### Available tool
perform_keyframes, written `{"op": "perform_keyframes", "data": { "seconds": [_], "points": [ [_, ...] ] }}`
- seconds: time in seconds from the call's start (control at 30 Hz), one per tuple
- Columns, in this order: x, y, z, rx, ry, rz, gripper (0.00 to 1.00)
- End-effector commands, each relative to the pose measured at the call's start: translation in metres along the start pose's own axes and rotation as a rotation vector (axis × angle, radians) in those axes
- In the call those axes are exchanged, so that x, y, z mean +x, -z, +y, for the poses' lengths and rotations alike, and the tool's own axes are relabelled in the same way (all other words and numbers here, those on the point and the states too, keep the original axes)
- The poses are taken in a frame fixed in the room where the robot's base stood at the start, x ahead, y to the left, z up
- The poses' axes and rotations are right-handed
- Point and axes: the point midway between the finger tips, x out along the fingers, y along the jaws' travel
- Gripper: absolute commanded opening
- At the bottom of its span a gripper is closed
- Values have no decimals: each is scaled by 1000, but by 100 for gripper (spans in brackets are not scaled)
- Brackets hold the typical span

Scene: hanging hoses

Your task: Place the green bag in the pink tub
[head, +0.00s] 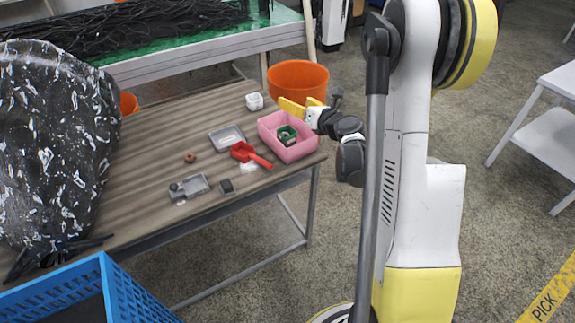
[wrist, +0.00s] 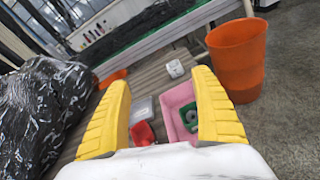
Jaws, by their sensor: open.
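The pink tub (head: 288,151) stands at the right end of the wooden table in the head view. The green bag (head: 287,136) lies inside the tub, and a dark item sits with it. In the wrist view the pink tub (wrist: 177,98) and the green bag (wrist: 190,117) show between my fingers, partly hidden by the right one. My gripper (head: 290,107) is over the back edge of the tub in the head view. Its yellow fingers are spread apart with nothing between them, and it also shows in the wrist view (wrist: 166,105).
A red scoop (head: 249,153), a grey tray (head: 227,138), a white container (head: 254,101) and a small clear box (head: 189,187) are on the table (head: 150,165). An orange bucket (head: 297,79) stands behind its right end. A black wrapped bundle (head: 50,140) fills the left.

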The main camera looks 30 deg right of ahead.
Motion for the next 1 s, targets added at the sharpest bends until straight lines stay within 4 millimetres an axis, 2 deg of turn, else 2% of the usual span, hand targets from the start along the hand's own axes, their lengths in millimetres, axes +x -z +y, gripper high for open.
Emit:
{"op": "perform_keyframes", "data": {
  "seconds": [0.03,0.1,0.2,0.27,0.33,0.37,0.47,0.57,0.6,0.7,0.83,0.9,1.0],
  "points": [
    [-7,-39,23,129,2,-79,75],
    [-21,-92,45,363,18,-198,75],
    [-50,-143,65,716,49,-331,75],
    [-71,-159,73,937,76,-390,75],
    [-96,-164,80,1197,119,-439,75],
    [-107,-162,83,1311,143,-453,75],
    [-146,-135,95,1680,249,-472,75],
    [-186,-86,116,2031,403,-447,75],
    [-203,-63,127,2157,478,-427,75],
    [-242,-8,158,2408,676,-360,75],
    [-283,43,193,2600,901,-276,75],
    [-296,58,206,2652,980,-245,75],
    [-306,68,214,2683,1037,-224,75]
  ]
}}
